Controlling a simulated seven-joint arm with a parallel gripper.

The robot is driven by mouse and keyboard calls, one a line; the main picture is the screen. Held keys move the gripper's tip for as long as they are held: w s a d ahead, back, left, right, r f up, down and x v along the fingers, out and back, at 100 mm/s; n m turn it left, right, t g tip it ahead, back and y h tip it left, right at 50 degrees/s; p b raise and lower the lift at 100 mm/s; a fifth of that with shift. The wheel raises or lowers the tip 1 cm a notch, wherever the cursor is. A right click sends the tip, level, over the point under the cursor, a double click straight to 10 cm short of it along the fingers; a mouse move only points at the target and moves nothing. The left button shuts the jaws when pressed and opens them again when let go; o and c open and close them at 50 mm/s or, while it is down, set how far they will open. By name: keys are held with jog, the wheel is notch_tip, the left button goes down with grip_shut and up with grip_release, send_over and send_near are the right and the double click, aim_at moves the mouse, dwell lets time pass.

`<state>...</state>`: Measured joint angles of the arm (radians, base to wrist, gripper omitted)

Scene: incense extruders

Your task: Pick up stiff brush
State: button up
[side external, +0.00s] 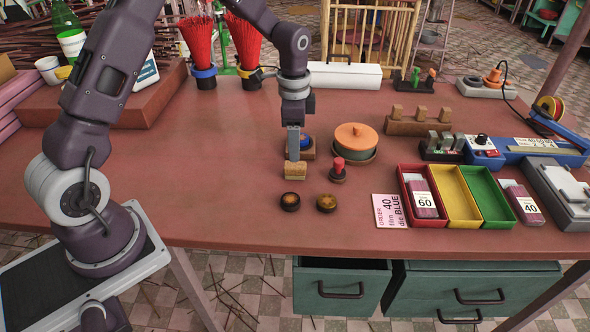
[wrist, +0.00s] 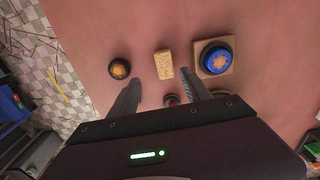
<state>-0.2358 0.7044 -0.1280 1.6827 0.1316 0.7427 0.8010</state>
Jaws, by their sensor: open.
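A small tan block (side external: 296,170) lies on the red-brown table directly below my gripper in the side view. It may be the stiff brush, but I cannot make out bristles. It also shows in the wrist view (wrist: 164,64), just beyond the fingertips and roughly between their lines. My gripper (side external: 293,153) points down, its fingertips close above the block. In the wrist view my gripper (wrist: 163,84) has its two fingers spread apart with nothing held. From these views I cannot tell whether the fingers touch the block.
A blue knob on a wooden base (wrist: 217,58) sits close beside the block. Two dark round pieces (side external: 290,201) (side external: 326,203) and a red-topped piece (side external: 338,172) stand in front. A lidded round pot (side external: 356,140) and coloured trays (side external: 457,196) are to the right.

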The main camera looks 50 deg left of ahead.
aim_at(295, 164)
jog(key=f, duration=0.6)
jog(key=w+f, duration=0.1)
jog(key=f, duration=0.2)
jog(key=shift+a, duration=0.4)
grip_shut()
